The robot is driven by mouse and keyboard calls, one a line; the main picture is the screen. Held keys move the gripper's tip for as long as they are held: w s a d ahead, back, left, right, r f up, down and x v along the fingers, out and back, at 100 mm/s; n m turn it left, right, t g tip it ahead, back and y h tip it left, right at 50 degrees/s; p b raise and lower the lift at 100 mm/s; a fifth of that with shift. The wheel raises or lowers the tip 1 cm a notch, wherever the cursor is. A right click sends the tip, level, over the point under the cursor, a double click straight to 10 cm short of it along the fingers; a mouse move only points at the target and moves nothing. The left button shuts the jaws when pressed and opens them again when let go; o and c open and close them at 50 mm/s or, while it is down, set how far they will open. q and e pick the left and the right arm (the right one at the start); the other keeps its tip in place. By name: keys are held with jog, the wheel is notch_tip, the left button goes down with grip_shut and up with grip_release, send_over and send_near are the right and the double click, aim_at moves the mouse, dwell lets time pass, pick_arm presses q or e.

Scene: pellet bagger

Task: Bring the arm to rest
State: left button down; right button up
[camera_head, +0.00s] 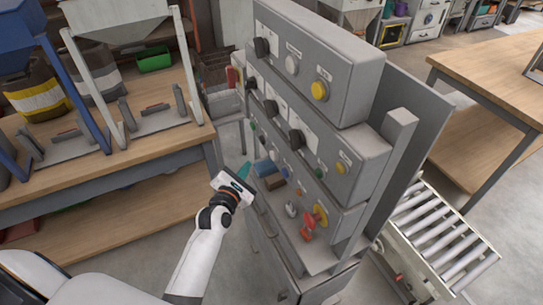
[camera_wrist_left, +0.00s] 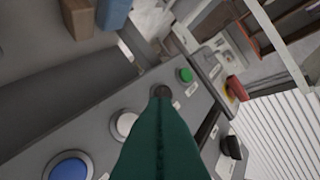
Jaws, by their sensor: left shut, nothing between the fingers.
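My left arm reaches in from the bottom left of the head view. Its gripper (camera_head: 244,170) is at the left side of the grey control panel (camera_head: 345,130), beside its lower rows of buttons. The teal fingers are shut together with nothing between them. In the left wrist view the shut fingers (camera_wrist_left: 160,100) point at the panel face, with the tip overlapping a black button (camera_wrist_left: 162,91). I cannot tell whether they touch it. A white button (camera_wrist_left: 125,124), a blue button (camera_wrist_left: 70,168) and a green button (camera_wrist_left: 186,75) are nearby. My right gripper is not in view.
A red and yellow knob (camera_head: 317,216) sticks out lower down. A wooden bench (camera_head: 130,165) stands left; a roller conveyor (camera_head: 435,235) and wooden table (camera_head: 495,85) stand right.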

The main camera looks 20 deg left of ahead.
pick_arm(q)
jog(key=s+d+f+m+g+h+b, duration=0.1)
jog(key=s+d+f+m+g, duration=0.15)
jog(key=s+f+m, duration=0.6)
jog(key=s+d+f+m+g+b, duration=0.1)
jog(key=s+f+m+g, duration=0.15)
jog(key=f, duration=1.15)
jog(key=s+d+f+m+g+h+b, duration=0.1)
jog(key=s+d+f+m+g, duration=0.15)
jog(key=s+f+m, duration=0.6)
jog(key=s+f+m+g, duration=0.2)
jog(key=s+f+m, duration=0.2)
jog(key=s, duration=0.5)
jog(key=s+a+f+m+g+b, duration=0.1)
jog(key=s+f+m+g, duration=0.2)
jog(key=s+f, duration=0.5)
jog(key=s+f+m+g+b, duration=0.1)
jog(key=s+f+m+g, duration=0.2)
jog(key=s, duration=0.7)
notch_tip(320, 180, down, 4)
jog(key=shift+s+a+r+m+y, duration=0.2)
jog(key=shift+m+y, duration=0.2)
jog(key=shift+m, duration=0.85)
jog(key=shift+w, duration=0.1)
